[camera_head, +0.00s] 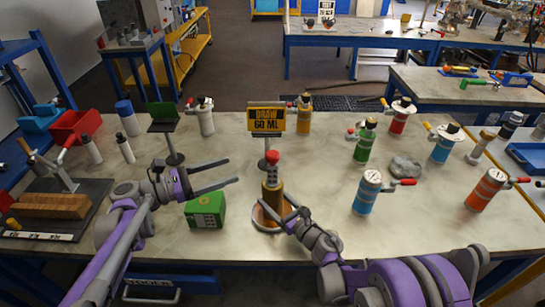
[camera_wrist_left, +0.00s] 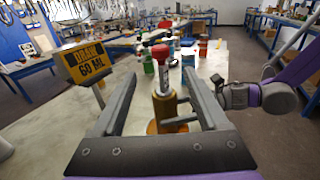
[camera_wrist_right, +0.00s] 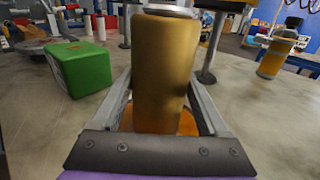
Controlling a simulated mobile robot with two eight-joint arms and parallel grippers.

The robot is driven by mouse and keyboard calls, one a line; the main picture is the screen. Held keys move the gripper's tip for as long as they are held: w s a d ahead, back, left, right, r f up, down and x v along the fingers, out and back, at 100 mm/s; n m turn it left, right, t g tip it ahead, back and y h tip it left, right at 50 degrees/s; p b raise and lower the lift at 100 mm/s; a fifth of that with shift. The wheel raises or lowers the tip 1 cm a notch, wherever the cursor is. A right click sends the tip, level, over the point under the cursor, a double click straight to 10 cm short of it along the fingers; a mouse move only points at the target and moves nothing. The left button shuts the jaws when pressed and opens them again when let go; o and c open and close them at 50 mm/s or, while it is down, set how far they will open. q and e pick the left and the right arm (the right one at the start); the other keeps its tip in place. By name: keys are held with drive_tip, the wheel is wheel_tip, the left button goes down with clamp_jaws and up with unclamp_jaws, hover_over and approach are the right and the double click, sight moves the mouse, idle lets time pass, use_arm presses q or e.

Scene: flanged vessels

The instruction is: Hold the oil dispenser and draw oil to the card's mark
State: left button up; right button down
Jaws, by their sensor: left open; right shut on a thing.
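The oil dispenser (camera_head: 272,195) is an amber cylinder with a grey neck and a red knob on top. It stands upright on a round orange-rimmed base (camera_head: 262,222) near the table's front. My right gripper (camera_wrist_right: 160,115) is shut around its lower body. My left gripper (camera_head: 232,172) is open and empty, to the left of the dispenser, its fingers pointing toward it. In the left wrist view the red knob (camera_wrist_left: 160,54) shows beyond and between the open fingers (camera_wrist_left: 162,88). The card (camera_head: 266,120) reads "DRAW 60 ML" and stands on a post behind the dispenser.
A green box (camera_head: 206,210) sits below my left gripper. A dark green stand (camera_head: 173,130) is behind it. Blue (camera_head: 367,192), green (camera_head: 364,141) and orange (camera_head: 486,188) vessels stand to the right. A grey lump (camera_head: 405,166) lies among them. A wooden block (camera_head: 50,205) is at far left.

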use_arm(q)
drive_tip(key=shift+s+a, duration=0.25)
drive_tip(key=shift+a, duration=0.25)
